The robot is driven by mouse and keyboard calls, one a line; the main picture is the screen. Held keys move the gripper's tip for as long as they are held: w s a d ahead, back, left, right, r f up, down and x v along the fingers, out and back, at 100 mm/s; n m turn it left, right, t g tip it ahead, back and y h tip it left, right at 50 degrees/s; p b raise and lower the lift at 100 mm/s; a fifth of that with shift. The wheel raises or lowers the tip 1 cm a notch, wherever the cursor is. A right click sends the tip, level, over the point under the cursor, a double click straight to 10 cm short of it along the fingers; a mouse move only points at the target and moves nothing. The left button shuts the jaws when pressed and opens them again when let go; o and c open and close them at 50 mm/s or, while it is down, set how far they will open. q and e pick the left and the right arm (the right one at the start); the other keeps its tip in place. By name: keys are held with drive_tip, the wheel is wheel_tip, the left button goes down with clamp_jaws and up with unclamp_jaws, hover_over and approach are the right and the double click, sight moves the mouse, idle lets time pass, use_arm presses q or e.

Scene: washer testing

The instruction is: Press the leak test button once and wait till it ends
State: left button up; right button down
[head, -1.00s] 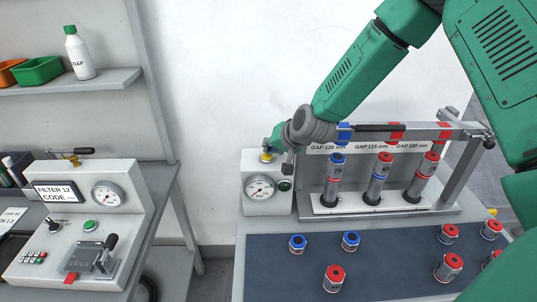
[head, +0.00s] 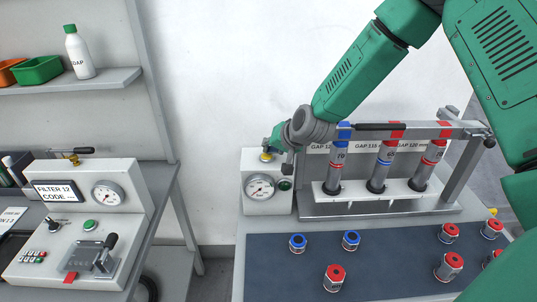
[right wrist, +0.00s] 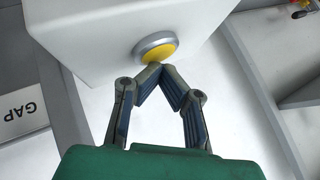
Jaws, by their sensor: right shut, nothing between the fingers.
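The leak test box (head: 257,206) is white, with a round pressure gauge (head: 260,187) and a small dark green round light or button (head: 285,184) on its front. A yellow button (head: 267,157) in a grey ring sits on its top; it also shows in the right wrist view (right wrist: 160,50). My right gripper (head: 270,147) is shut and empty, its fingertips together (right wrist: 158,68) at the button's edge; they appear to touch it. Several red- or blue-capped cylinders (head: 377,173) stand in a white rack (head: 350,207), tops up against the grey crossbar (head: 420,130). My left gripper is out of view.
Several loose capped cylinders (head: 334,278) stand on the dark mat (head: 390,267) in front. A second console (head: 75,225) with a gauge and screen is at the left. A shelf (head: 70,85) holds a bottle (head: 79,52) and bins. My right arm spans above the crossbar.

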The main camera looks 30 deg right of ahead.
sight(268, 156)
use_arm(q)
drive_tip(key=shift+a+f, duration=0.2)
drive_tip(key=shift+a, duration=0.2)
use_arm(e)
drive_tip(key=shift+s+a+f, duration=0.25)
drive_tip(key=shift+a+f, duration=0.05)
drive_tip(key=shift+f, duration=0.1)
drive_tip(key=shift+r+p, duration=0.35)
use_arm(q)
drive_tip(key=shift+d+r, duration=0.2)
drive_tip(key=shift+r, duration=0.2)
use_arm(e)
drive_tip(key=shift+w+r, duration=0.1)
drive_tip(key=shift+a+r+p, duration=0.1)
drive_tip(key=shift+r+p, duration=0.35)
drive_tip(key=shift+r, duration=0.1)
wheel_tip(268, 156, up, 5)
drive_tip(key=p, duration=0.4)
drive_tip(key=shift+r, duration=0.1)
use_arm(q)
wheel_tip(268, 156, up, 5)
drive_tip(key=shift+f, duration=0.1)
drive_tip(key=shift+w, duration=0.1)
use_arm(e)
drive_tip(key=shift+w, duration=0.1)
